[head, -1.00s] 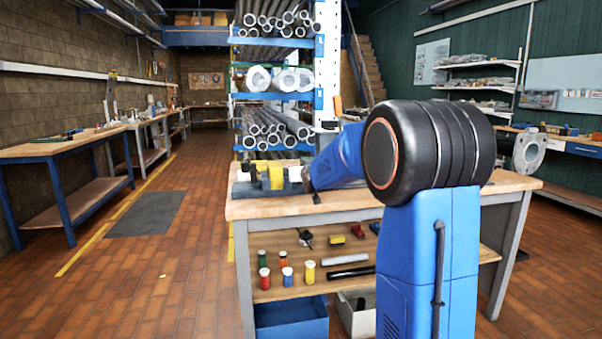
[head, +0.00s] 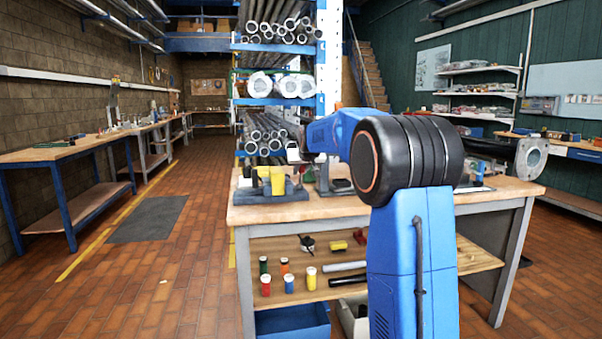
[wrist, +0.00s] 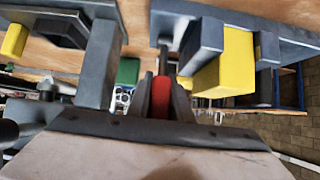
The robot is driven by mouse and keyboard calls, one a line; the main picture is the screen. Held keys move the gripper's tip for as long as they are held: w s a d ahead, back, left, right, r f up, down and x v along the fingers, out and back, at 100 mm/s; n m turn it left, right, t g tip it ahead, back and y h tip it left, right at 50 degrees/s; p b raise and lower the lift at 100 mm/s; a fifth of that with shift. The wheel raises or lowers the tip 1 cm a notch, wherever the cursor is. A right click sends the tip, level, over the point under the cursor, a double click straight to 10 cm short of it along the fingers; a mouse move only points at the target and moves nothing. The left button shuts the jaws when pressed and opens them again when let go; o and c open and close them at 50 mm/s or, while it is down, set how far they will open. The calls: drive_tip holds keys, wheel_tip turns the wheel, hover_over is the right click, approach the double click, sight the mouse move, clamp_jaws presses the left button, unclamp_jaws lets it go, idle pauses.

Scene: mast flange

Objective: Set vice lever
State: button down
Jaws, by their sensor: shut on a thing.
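The vice (head: 272,192), grey with yellow blocks, stands at the left of the bench top in the head view. In the wrist view, grey vice parts (wrist: 101,62) and a yellow block (wrist: 228,62) show close up. My gripper (wrist: 161,92) is shut on a red grip (wrist: 161,82), which I take to be the vice lever. A grey rod lies just above the grip in that view, but whether they join is unclear. In the head view my wrist is raised above the vice, and the fingers and lever are hard to make out.
The wooden bench (head: 335,211) holds other dark fixtures right of the vice, partly behind my arm. Its lower shelf (head: 385,278) carries several coloured jars and tools. A blue bin (head: 292,318) sits below. Pipe racks stand behind. The brick floor at left is open.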

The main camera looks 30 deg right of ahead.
drive_tip(key=shift+w+d+g+y, duration=0.25)
drive_tip(key=shift+w+g, duration=0.3)
drive_tip(key=shift+g, duration=0.25)
drive_tip(key=shift+w+d+g+y, duration=0.1)
drive_tip(key=shift+w+g+y, duration=0.15)
drive_tip(key=shift+w+g, duration=0.4)
drive_tip(key=shift+s, duration=0.15)
drive_tip(key=c, duration=1.6)
unclamp_jaws()
drive_tip(key=shift+r, duration=0.1)
drive_tip(key=v, duration=1.7)
drive_tip(key=shift+a+r, duration=0.1)
drive_tip(key=shift+r, duration=0.15)
